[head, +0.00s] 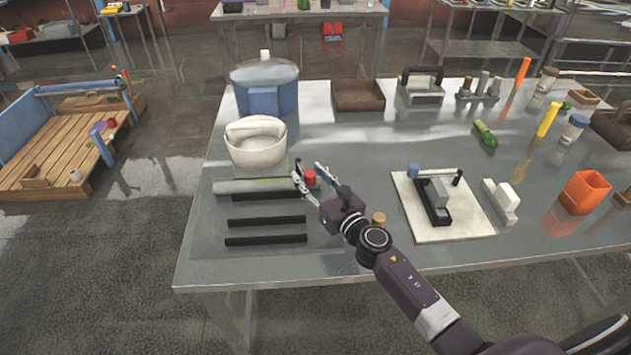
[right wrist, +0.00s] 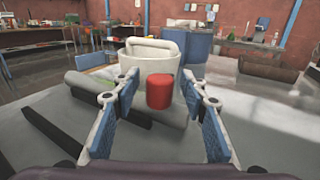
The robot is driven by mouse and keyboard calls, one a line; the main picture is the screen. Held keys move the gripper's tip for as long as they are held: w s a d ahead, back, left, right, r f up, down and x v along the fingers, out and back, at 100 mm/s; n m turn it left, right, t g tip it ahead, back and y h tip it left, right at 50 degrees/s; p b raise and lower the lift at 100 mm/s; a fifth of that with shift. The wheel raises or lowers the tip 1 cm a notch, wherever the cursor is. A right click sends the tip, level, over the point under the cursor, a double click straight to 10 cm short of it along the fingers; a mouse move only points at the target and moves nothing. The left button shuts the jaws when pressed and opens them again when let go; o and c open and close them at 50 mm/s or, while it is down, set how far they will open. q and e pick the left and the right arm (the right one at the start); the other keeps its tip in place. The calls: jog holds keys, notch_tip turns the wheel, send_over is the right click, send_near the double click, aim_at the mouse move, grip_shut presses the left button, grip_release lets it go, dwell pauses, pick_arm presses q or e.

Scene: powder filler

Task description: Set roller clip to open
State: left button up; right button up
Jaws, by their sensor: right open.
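A grey roller (head: 240,186) lies near the table's left edge and shows in the right wrist view (right wrist: 100,92). A small red cylindrical piece (head: 310,178) stands at its right end; in the right wrist view it is the red cylinder (right wrist: 159,93). No part is clearly recognisable as the roller clip, and I cannot tell its setting. My right gripper (head: 309,167) is open, its blue-padded fingers on either side of the red piece, with gaps visible on both sides in the right wrist view. My left gripper is not in view.
A white tub (head: 256,150) and a blue lidded pot (head: 265,92) stand behind the roller. Black bars (head: 266,239) lie in front of it. A white board (head: 467,212) with a black fixture lies to the right. An orange bin (head: 585,192) stands farther right.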

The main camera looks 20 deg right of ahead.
jog(key=s, duration=0.4)
jog(key=s+d, duration=0.1)
jog(key=s, duration=0.3)
jog(key=s+d, duration=0.1)
jog(key=s, duration=0.2)
jog(key=shift+s+d, duration=0.1)
jog(key=shift+s, duration=0.3)
jog(key=shift+c, duration=0.5)
